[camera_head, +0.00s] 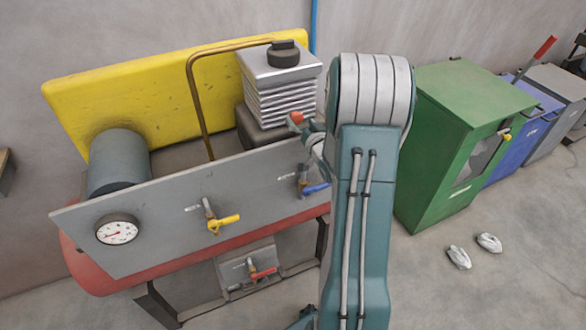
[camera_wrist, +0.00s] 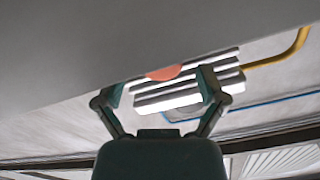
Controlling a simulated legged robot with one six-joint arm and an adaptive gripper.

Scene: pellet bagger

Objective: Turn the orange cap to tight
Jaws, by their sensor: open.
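The orange cap (camera_head: 296,118) is at the lower right of the silver finned block (camera_head: 278,92) in the head view, just above the grey panel (camera_head: 170,215). In the wrist view the orange cap (camera_wrist: 163,73) shows as a half disc, with its upper part cut off by a grey surface. My gripper (camera_wrist: 165,88) is open, and the cap appears between its two fingertips. I cannot tell whether the fingers touch it. In the head view my gripper (camera_head: 308,128) is beside the cap, mostly hidden by my arm. The cap's marking is not visible.
The panel carries a gauge (camera_head: 118,230), a yellow-handled valve (camera_head: 223,223) and a blue-handled valve (camera_head: 312,189). A red-handled valve (camera_head: 262,272) sits below. A bent brass pipe (camera_head: 196,100) rises behind the panel. A green cabinet (camera_head: 455,130) stands right of my arm.

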